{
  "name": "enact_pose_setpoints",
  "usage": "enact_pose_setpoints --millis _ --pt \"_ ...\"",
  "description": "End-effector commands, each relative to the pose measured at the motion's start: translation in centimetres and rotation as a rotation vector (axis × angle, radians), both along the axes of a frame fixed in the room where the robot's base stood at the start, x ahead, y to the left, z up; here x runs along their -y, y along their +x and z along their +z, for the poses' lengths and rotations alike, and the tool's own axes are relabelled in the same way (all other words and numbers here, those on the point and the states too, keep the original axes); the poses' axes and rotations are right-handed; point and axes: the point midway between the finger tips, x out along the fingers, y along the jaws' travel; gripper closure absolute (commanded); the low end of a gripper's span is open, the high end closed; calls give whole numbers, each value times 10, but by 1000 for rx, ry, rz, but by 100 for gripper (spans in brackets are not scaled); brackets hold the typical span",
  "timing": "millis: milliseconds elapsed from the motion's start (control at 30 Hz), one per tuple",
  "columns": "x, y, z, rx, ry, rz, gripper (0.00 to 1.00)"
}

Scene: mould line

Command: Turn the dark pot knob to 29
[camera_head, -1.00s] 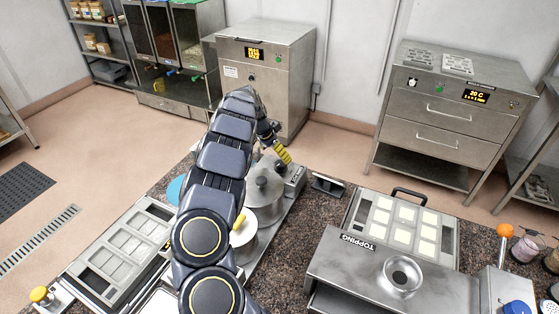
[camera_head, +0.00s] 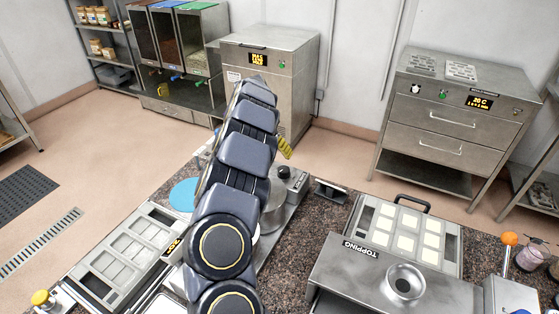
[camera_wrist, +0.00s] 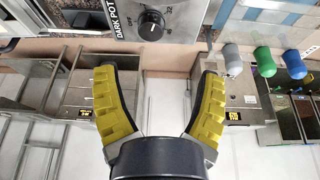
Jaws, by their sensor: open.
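The dark pot knob (camera_wrist: 151,25) is a round black knob on a grey metal panel labelled DARK POT, at the top of the wrist view. Its dial shows the mark 32 at upper right; its exact setting is too small to read. In the head view the knob (camera_head: 284,172) is a small dark spot on the control box beside the pot. My gripper (camera_wrist: 157,85) is open and empty, its two yellow fingers spread below the knob in the wrist picture and apart from it. In the head view one yellow finger (camera_head: 285,148) shows just above the knob; my arm hides the rest.
The metal pot (camera_head: 273,207) stands on the counter, partly behind my arm. A topping station (camera_head: 350,275) and a mould tray (camera_head: 448,238) lie to the right. Another mould tray (camera_head: 98,285) lies left. Coloured dispenser handles (camera_wrist: 264,60) show in the wrist view.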

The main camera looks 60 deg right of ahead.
Motion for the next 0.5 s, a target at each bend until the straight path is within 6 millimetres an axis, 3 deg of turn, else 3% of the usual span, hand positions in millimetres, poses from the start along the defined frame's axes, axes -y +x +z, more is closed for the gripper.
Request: enact_pose_setpoints --millis 233,500 --pt "7 -22 -20 8 -7 413 29" --pt "10 -28 -33 2 -28 535 29"
